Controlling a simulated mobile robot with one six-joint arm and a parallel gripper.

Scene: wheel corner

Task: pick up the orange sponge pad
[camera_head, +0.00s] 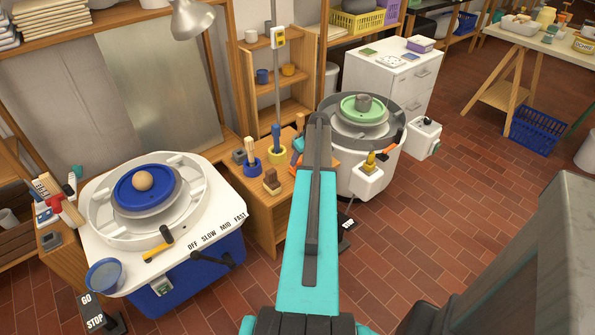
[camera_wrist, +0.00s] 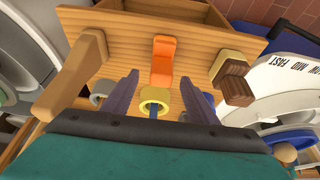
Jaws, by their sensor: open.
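The orange sponge pad (camera_wrist: 162,62) lies on the wooden bench top, near its edge, in the wrist view. It looks like a small orange block with a raised part. My gripper (camera_wrist: 158,97) is open, its two fingers apart and nothing held between them. In the wrist picture the pad shows beyond the fingertips, roughly centred between them, and apart from them.
A brown brush (camera_wrist: 236,83) lies right of the pad and a wooden tool (camera_wrist: 85,65) left. In the head view, wheels with a blue disc (camera_head: 132,199) and a green disc (camera_head: 349,111) flank the bench.

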